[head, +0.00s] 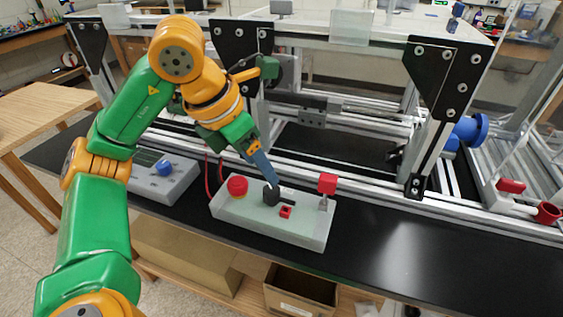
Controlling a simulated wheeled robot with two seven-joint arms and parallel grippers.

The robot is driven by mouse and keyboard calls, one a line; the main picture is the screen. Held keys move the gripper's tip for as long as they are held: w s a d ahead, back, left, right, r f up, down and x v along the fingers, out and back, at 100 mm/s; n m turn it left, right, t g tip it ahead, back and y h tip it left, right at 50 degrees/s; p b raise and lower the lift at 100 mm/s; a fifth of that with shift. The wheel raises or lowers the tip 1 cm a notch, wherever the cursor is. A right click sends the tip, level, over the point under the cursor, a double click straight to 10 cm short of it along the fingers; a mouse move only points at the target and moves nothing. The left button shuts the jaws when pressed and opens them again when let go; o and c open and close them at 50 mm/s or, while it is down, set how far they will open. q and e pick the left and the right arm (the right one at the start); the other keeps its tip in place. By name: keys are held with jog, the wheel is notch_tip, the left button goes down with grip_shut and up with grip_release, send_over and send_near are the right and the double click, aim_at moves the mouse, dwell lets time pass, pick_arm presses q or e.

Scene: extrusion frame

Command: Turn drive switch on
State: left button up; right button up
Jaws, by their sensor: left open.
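A pale grey control box (300,233) lies on the black bench top. On its top are a round red button (237,186) at the left, a black knob (271,196) in the middle, a small red switch (286,211) just right of the knob, and a red-topped post (327,184) at the right end. No label readable here tells which one is the drive switch. My left gripper (272,184) points down with its tips right at the black knob. It is open; I cannot tell whether its fingers touch the knob. My right gripper is out of view.
A second grey box with a blue knob (164,167) stands to the left, partly behind my left arm. Aluminium extrusion rails (345,178) with black corner plates (437,75) rise behind the control box. The black bench top (400,245) is clear to the right.

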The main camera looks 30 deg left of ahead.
aim_at(270, 189)
pick_arm(q)
jog(key=f, duration=0.3)
jog(key=d+f, duration=0.1)
jog(key=f, duration=0.1)
jog(key=shift+w+d+f, duration=0.1)
jog(key=shift+w+f, duration=0.15)
jog(key=shift+w, duration=0.1)
jog(key=shift+w+f, duration=0.3)
jog(key=shift+s+r, duration=0.1)
jog(key=shift+s, duration=0.05)
jog(key=c, duration=0.4)
grip_shut()
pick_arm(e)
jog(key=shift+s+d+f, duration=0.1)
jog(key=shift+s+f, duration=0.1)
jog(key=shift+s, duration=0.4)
